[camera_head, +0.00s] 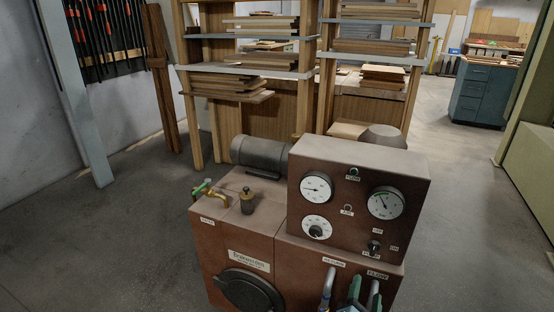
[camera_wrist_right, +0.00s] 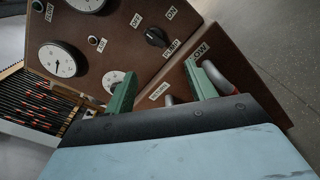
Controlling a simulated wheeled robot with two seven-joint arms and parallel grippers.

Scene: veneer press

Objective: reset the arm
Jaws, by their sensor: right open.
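My right gripper (camera_head: 364,286) is at the bottom edge of the head view, in front of the lower front of a brown press control unit (camera_head: 240,234). Its two green fingers are apart in the right wrist view (camera_wrist_right: 163,72), with no object clamped between them. A grey lever (camera_head: 327,287) stands out from the unit just left of the gripper. My left gripper is out of view.
The unit's raised panel (camera_head: 341,171) carries gauges, a dial and a black knob (camera_head: 374,246). Shelves of boards (camera_head: 275,70) stand behind. Open floor lies to the left and right.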

